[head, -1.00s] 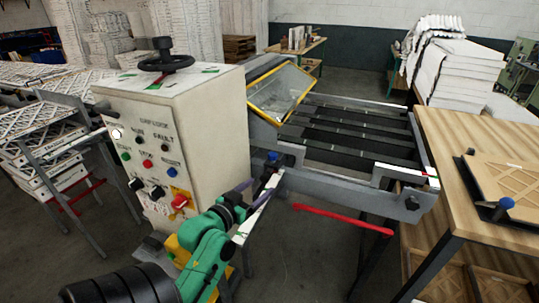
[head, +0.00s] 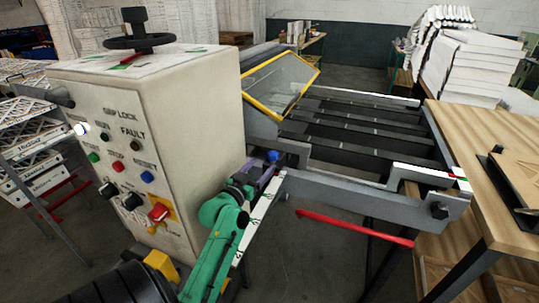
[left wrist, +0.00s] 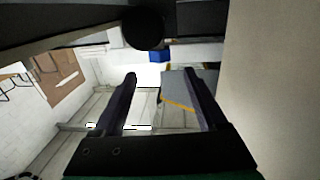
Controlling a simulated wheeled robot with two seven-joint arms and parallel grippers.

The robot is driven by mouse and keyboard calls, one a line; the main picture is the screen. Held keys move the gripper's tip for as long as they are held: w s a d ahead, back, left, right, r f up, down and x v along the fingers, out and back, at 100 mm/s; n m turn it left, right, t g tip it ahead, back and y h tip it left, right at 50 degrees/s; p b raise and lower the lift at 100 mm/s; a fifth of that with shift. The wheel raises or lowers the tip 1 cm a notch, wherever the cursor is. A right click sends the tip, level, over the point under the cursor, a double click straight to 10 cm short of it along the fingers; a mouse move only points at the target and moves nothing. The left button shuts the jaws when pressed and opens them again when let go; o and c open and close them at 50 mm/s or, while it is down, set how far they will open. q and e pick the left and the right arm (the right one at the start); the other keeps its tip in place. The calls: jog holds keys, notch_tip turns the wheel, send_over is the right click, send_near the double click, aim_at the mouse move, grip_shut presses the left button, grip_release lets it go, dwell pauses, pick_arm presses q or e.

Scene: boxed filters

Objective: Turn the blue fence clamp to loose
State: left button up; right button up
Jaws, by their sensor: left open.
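The blue fence clamp (head: 272,156) is a small blue knob at the near left corner of the machine's grey frame, below the yellow-edged guard. My left gripper (head: 265,176), with purple fingers, is just below and in front of it in the head view. In the left wrist view the two dark fingers (left wrist: 165,78) are spread apart with nothing held between them. A small blue block (left wrist: 160,56) shows beyond the fingertips; it may be the clamp. Whether any finger touches the clamp cannot be told. My right gripper is not in view.
A cream control cabinet (head: 150,110) with a black handwheel (head: 128,42) stands close on the left of my arm. A red bar (head: 355,229) sticks out below the frame (head: 370,190). A wooden table (head: 470,140) stands at the right.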

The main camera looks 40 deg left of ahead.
aim_at(271, 157)
pick_arm(q)
jog(key=x, duration=0.6)
jog(key=shift+w+p, duration=0.1)
jog(key=shift+p, duration=0.2)
jog(key=shift+c, duration=0.3)
grip_shut()
jog(key=p, duration=0.1)
jog(key=n+y+p, duration=0.1)
jog(key=p, duration=0.1)
jog(key=shift+d+r+y, duration=0.1)
jog(key=shift+r+y, duration=0.2)
jog(key=shift+r, duration=0.05)
jog(key=shift+f+g+y+p, duration=0.15)
jog(key=shift+g+y+p, duration=0.15)
jog(key=shift+f, duration=0.2)
jog(key=shift+o, duration=0.3)
grip_release()
